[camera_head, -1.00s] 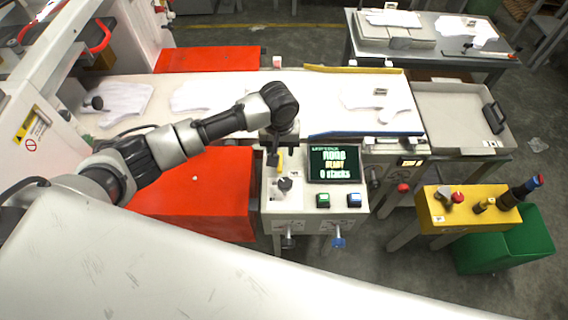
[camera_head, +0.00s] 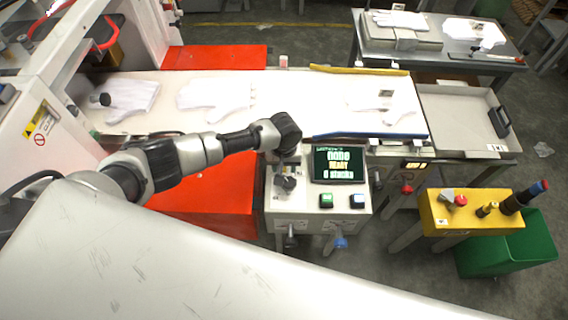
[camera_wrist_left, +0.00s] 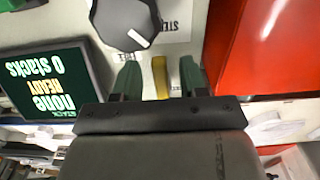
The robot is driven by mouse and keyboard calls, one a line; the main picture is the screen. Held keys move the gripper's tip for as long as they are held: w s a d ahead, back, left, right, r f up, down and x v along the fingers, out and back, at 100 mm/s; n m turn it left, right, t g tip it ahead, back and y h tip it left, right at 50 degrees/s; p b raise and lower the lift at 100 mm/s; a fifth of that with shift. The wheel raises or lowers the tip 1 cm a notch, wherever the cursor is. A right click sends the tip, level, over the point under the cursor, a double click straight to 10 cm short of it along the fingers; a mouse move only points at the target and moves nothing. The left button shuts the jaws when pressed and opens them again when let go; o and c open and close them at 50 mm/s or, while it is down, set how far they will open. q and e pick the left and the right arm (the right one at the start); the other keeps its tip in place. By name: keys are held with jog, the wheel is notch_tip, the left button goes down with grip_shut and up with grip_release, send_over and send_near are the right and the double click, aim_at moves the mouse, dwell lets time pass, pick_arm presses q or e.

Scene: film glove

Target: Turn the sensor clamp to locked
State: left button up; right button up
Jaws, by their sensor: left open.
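My left gripper (camera_head: 286,165) is over the back left of the white control box (camera_head: 290,205), partly hidden by its own wrist. In the left wrist view its two fingers (camera_wrist_left: 160,78) are apart, with a narrow yellow piece (camera_wrist_left: 160,76) between them; I cannot tell whether they touch it. A dark knob (camera_head: 284,184) with a white pointer line sits beside the gripper; it also shows in the left wrist view (camera_wrist_left: 124,22). A black knob (camera_head: 290,241) and a blue knob (camera_head: 340,242) are on the box's front. No readable label shows which part is the sensor clamp.
White gloves (camera_head: 217,95) lie on the belt behind. A yellow stand (camera_head: 470,212) and green bin (camera_head: 510,245) are at right.

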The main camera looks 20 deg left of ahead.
pick_arm(q)
grip_shut()
